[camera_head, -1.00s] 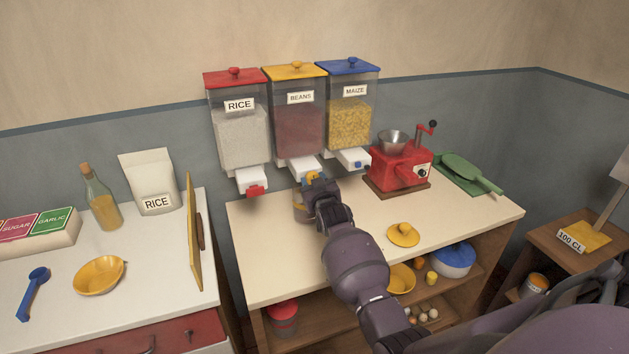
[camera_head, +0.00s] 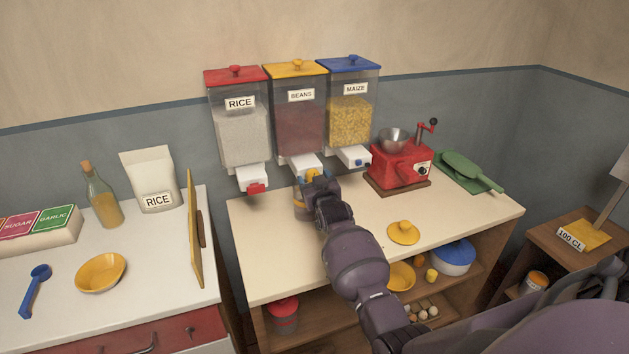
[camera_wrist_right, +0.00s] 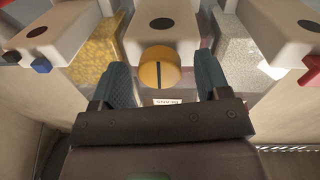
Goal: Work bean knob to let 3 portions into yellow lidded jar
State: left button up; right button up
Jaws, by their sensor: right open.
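The beans dispenser (camera_head: 299,124), with a yellow lid, hangs on the wall between the rice and maize dispensers. Its yellow round knob (camera_wrist_right: 159,68) shows in the right wrist view with a dark slot that looks upright. My right gripper (camera_head: 310,180) is at the beans spout. In the wrist view its two blue fingers (camera_wrist_right: 163,88) stand open on either side of the knob, with gaps at both sides. A jar (camera_head: 299,208) stands under the beans spout, largely hidden by my gripper. A yellow lid (camera_head: 403,232) lies on the counter to the right. My left gripper is not in view.
The rice dispenser (camera_head: 239,130) and maize dispenser (camera_head: 350,115) flank the beans. The counter (camera_head: 262,255) is clear in front.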

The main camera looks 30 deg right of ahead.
jog(key=shift+s, duration=0.1)
jog(key=v, duration=1)
jog(key=shift+s, duration=0.3)
jog(key=shift+r, duration=0.1)
dwell(0.5)
